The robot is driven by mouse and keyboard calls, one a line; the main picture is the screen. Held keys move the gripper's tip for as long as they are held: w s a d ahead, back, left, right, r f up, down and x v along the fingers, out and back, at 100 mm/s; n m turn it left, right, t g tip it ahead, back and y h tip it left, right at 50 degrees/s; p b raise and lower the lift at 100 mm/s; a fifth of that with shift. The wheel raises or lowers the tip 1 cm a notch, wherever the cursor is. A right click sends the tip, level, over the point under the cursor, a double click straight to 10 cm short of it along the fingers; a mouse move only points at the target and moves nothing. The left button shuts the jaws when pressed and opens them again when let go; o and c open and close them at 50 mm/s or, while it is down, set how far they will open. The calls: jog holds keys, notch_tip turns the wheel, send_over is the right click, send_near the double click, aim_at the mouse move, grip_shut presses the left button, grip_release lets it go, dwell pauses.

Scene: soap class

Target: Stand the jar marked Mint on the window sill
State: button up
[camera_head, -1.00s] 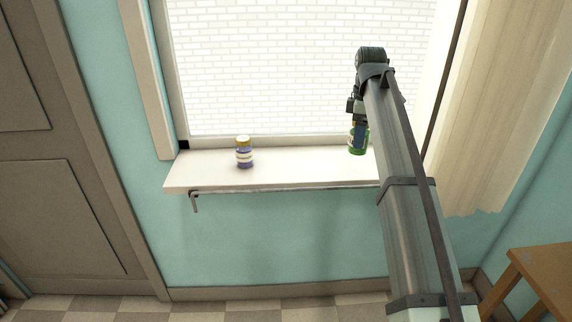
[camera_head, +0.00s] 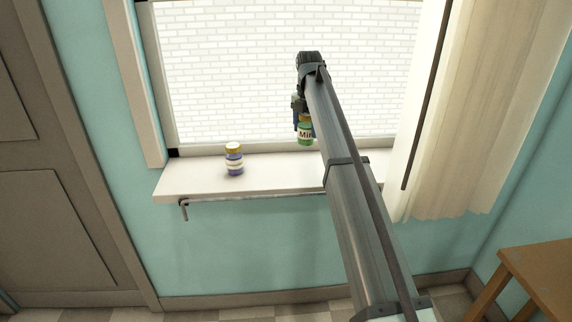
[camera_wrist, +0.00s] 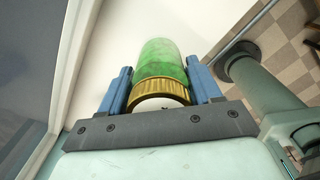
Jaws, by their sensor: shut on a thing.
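The green jar (camera_head: 305,133) has a white label on which "Min" can be read, and a gold lid. My gripper (camera_head: 302,112) is shut on it from above. In the head view it hangs upright over the window sill (camera_head: 280,177), toward the right part, partly behind my arm. The wrist view shows the green jar (camera_wrist: 160,60) with its gold lid between the blue fingers of my gripper (camera_wrist: 162,88). Whether its base touches the sill cannot be told; it looks a little above it.
A purple jar (camera_head: 234,160) with a gold lid and pale label stands on the sill's left part. The sill between the two jars is clear. A curtain (camera_head: 450,130) hangs at the right. A wooden table (camera_head: 545,265) stands at the lower right.

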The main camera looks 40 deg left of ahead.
jog(key=shift+f, duration=4.8)
jog(key=o, duration=1.3)
jog(key=shift+f, duration=0.15)
notch_tip(320, 180, up, 12)
jog(key=shift+r, duration=0.15)
